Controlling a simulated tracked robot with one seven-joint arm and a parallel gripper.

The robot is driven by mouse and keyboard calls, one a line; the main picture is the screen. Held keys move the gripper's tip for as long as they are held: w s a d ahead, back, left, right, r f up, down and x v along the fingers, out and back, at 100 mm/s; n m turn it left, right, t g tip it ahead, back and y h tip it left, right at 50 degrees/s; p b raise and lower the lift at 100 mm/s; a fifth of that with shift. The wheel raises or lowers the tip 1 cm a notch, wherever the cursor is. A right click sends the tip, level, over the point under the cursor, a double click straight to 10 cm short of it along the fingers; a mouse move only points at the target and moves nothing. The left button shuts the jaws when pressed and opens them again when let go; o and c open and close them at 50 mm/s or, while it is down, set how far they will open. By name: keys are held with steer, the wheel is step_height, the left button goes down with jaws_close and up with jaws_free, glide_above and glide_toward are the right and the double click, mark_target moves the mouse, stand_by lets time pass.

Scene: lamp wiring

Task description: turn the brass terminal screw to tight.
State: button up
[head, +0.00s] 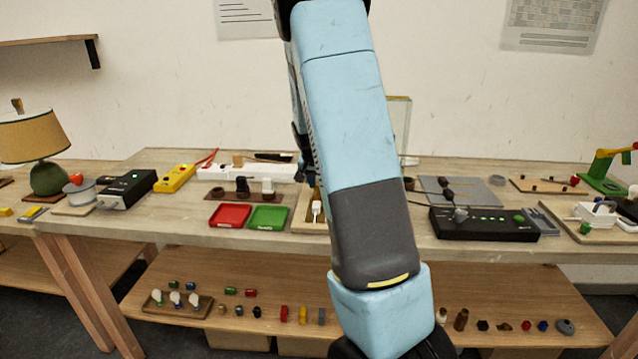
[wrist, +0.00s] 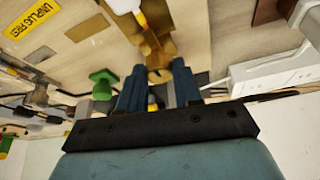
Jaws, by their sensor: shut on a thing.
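In the wrist view, the two blue-grey fingers of my gripper (wrist: 159,72) stand on either side of a small round brass piece, which looks like the brass terminal screw (wrist: 159,75). My gripper is shut on it. Brass-coloured parts (wrist: 150,42) continue just beyond it, beside a white piece with a yellow end (wrist: 125,6). How far the screw is turned cannot be told. A wooden tray (head: 300,222) with a small white part shows just left of my arm.
A green piece (wrist: 103,83) lies left of my fingers, and a white power strip (wrist: 265,78) lies to the right. A yellow "UNPLUG FIRST" label (wrist: 30,18) shows at upper left. Red (head: 230,215) and green (head: 268,217) trays and a black box (head: 483,224) flank my arm on the bench.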

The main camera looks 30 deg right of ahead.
steer(key=o, duration=1)
steer(key=shift+o, duration=0.2)
steer(key=v, duration=1.3)
steer(key=shift+r, duration=0.4)
steer(key=shift+s, duration=0.1)
steer(key=s+a+r+n+y, duration=0.1)
steer(key=s+a+r+n, duration=0.2)
steer(key=s, duration=0.7)
steer(key=s+a+r+n+t+y, duration=0.1)
steer(key=s+a+r+n, duration=0.1)
steer(key=s+a, duration=0.6)
steer(key=s+a+r+n+t+y, duration=0.1)
steer(key=s+a+r+n, duration=0.2)
steer(key=s, duration=0.9)
steer(key=a+n, duration=0.1)
steer(key=a, duration=0.1)
steer(key=shift+s+a+r, duration=0.3)
steer(key=shift+s+a, duration=0.05)
